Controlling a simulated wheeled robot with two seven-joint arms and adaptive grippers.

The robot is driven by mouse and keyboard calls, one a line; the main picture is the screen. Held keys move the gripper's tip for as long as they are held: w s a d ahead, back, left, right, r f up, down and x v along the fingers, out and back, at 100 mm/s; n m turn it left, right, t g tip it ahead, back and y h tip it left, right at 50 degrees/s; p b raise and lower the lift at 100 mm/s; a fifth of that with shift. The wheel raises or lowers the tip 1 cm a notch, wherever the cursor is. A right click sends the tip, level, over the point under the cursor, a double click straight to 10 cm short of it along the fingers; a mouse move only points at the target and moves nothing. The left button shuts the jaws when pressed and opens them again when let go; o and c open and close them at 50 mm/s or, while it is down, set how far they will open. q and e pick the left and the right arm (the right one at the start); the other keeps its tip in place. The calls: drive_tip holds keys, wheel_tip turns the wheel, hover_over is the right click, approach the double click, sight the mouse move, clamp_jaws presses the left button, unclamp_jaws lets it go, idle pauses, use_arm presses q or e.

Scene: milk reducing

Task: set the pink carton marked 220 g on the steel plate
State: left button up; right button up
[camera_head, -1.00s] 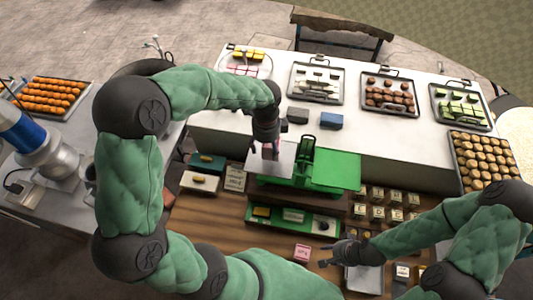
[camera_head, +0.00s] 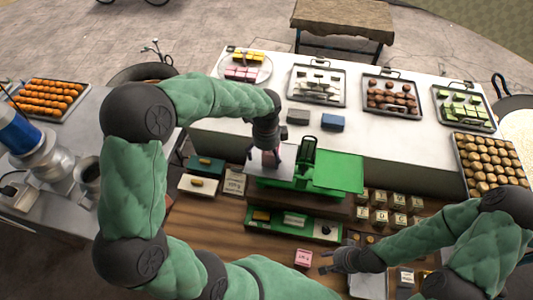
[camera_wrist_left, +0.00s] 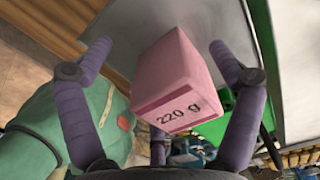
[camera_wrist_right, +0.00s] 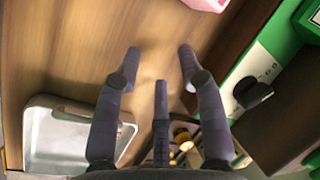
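The pink carton marked 220 g (camera_wrist_left: 170,75) is between the two fingers of my left gripper (camera_wrist_left: 158,48), with gaps showing at both sides, so the gripper is open around it. In the head view, the carton (camera_head: 269,158) is over the steel plate (camera_head: 284,160) of the green scale, below my left gripper (camera_head: 266,148). It appears to stand on the plate; its underside is hidden. My right gripper (camera_head: 326,262) is open and empty low over the wooden table, as the right wrist view shows (camera_wrist_right: 158,55).
Another pink carton (camera_head: 303,257) lies near my right gripper. The green scale (camera_head: 336,172) has a green plate on its right. A green weight box (camera_head: 294,222) is in front. Several small cartons (camera_head: 388,207) stand to the right. A metal tray (camera_wrist_right: 70,135) is near the right gripper.

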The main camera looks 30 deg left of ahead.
use_arm(q)
wheel_tip(320, 180, up, 12)
drive_tip(key=shift+r, duration=0.15)
idle(0.6)
